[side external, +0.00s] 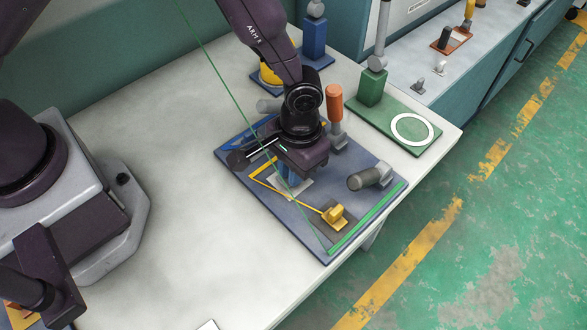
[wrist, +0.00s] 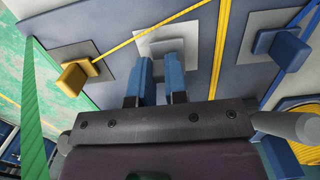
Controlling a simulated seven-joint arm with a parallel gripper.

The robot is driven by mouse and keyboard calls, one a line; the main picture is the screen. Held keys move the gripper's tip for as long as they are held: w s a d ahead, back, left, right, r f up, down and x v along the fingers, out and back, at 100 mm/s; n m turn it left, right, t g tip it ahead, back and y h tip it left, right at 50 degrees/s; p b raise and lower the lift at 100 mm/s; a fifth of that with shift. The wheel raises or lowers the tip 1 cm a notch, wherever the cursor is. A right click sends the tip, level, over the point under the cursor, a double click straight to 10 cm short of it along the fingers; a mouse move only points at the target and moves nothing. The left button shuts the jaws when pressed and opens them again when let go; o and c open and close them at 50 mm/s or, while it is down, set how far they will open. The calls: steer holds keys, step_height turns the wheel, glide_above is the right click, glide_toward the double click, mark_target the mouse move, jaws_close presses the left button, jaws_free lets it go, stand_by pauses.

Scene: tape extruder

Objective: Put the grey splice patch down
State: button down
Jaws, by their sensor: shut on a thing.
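My gripper (side external: 290,178) is low over the blue-grey board (side external: 243,187), pointing down. In the wrist view my gripper's two blue fingers (wrist: 154,68) are shut on the grey splice patch (wrist: 168,47), a small grey block. The patch is in front of a light grey square pad (wrist: 190,22) on the board. The pad also shows in the side view (side external: 303,187), partly covered by the fingers. The patch itself is hidden by my gripper in the side view. I cannot tell whether it touches the pad or is slightly above it.
A yellow block (side external: 334,213) on a dark pad and a blue block (wrist: 280,48) flank the gripper. A yellow tape (side external: 287,197) bends across the board. A green line (side external: 217,83) slants past my gripper.

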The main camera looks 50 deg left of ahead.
steer(key=shift+f, duration=0.45)
steer(key=shift+f, duration=0.2)
steer(key=c, duration=1.1)
jaws_free()
steer(key=shift+c, duration=0.2)
step_height(320, 180, up, 13)
steer(key=w, duration=0.1)
steer(key=shift+f, duration=0.15)
